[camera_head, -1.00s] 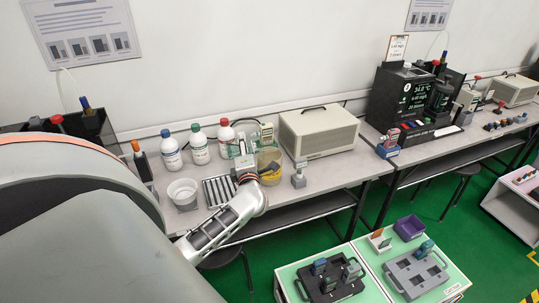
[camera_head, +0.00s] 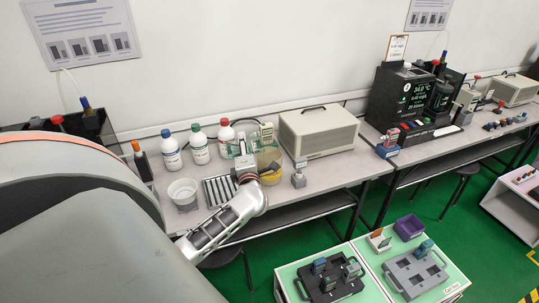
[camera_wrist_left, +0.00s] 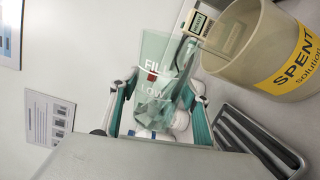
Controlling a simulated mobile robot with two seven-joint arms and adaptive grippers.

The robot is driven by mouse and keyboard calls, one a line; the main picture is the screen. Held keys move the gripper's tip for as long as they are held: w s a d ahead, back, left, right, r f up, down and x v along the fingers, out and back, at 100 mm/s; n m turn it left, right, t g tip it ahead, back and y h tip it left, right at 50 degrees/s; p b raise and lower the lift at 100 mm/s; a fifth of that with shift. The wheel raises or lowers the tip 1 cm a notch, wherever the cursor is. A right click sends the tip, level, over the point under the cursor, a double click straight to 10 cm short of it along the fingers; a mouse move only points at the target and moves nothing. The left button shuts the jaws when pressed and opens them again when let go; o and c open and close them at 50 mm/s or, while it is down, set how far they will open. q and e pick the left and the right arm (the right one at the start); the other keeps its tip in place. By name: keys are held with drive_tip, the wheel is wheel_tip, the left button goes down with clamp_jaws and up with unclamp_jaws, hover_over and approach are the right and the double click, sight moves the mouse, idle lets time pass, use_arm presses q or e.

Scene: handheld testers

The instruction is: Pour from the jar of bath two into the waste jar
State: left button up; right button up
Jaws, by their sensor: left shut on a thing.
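The waste jar (camera_head: 269,156) is a wide clear jar with a yellow band on the bench. In the left wrist view it stands at the upper right (camera_wrist_left: 235,45), its label reading "SPENT solution". My left gripper (camera_head: 244,158) is just left of it. In the wrist view the gripper (camera_wrist_left: 160,115) has its teal-padded fingers around a clear greenish glass jar (camera_wrist_left: 155,100) and is shut on it. The held jar looks tilted in that view. Its contents and whether liquid leaves it cannot be made out. My right gripper is not in view.
Three capped bottles (camera_head: 199,146) stand behind. A white tub (camera_head: 183,193) and a slotted rack (camera_head: 217,190) are left of the gripper. A small grey stand (camera_head: 299,176) is right of the waste jar, and a beige box (camera_head: 318,135) behind it. Bench between tub and bottles is clear.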

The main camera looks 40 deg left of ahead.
use_arm(q)
drive_tip(key=shift+r+p, duration=0.15)
drive_tip(key=shift+p, duration=0.2)
idle(0.8)
drive_tip(key=shift+s+f+n+b, duration=0.1)
drive_tip(key=shift+f+n+b, duration=0.65)
drive_tip(key=shift+b, duration=0.25)
drive_tip(key=shift+a+n+b, duration=0.15)
drive_tip(key=shift+n+b, duration=0.25)
drive_tip(key=shift+n, duration=0.35)
drive_tip(key=shift+r, duration=0.1)
